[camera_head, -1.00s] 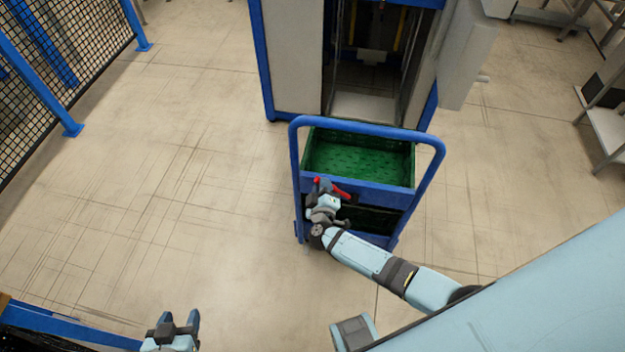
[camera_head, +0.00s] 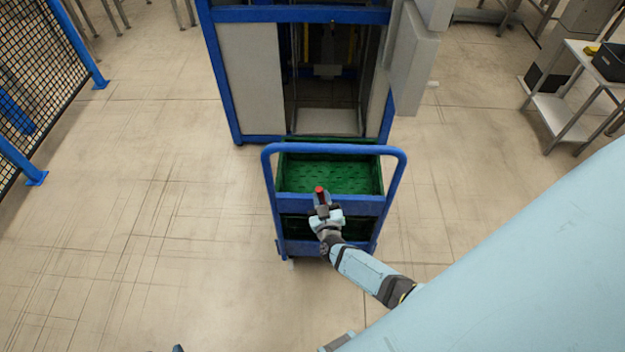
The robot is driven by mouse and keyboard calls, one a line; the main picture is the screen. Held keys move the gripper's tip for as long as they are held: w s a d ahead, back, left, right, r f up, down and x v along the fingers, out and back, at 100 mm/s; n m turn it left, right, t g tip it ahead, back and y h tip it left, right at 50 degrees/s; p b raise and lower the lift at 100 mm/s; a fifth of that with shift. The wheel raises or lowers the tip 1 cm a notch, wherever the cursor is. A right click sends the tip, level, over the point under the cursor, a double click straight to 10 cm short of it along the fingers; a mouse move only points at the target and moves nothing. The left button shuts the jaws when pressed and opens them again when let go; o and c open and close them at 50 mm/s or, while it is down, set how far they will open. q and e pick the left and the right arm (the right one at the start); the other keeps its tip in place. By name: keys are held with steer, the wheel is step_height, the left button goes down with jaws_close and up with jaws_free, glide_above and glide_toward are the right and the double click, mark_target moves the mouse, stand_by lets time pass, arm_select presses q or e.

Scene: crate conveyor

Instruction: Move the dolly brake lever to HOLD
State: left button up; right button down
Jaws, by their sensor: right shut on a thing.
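The blue dolly (camera_head: 274,200) stands in the middle, its handle frame nearest me. The red brake lever (camera_head: 320,190) is on its near side; its red end shows just above my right gripper and points away from me. My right gripper (camera_head: 321,204) is shut on the lever and covers most of it. No HOLD mark can be read. Only a dark tip of my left gripper (camera_head: 178,348) shows at the bottom edge, so its jaws cannot be judged.
Green crates (camera_head: 330,177) are stacked on the dolly; the upper one looks empty. A blue-framed machine (camera_head: 250,80) stands just behind it. A mesh fence (camera_head: 30,95) is at the left and a metal table (camera_head: 555,110) at the right. The floor left of the dolly is clear.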

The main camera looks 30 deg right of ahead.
arm_select(q)
steer(key=shift+f+b, duration=0.55)
steer(key=shift+f, duration=0.1)
arm_select(e)
steer(key=shift+s+d+r+m+t+h, duration=0.1)
steer(key=shift+s+d+m+t+h, duration=0.1)
steer(key=shift+s+d+m, duration=0.45)
steer(key=shift+s+d+r+m+t+h, duration=0.1)
steer(key=shift+s+d+m+h, duration=0.15)
steer(key=shift+d+m, duration=0.7)
steer(key=shift+a, duration=0.15)
steer(key=c, duration=1)
jaws_free()
steer(key=shift+o, duration=0.2)
arm_select(q)
steer(key=shift+a, duration=0.1)
arm_select(e)
steer(key=shift+s+f, duration=0.1)
steer(key=shift+s, duration=0.05)
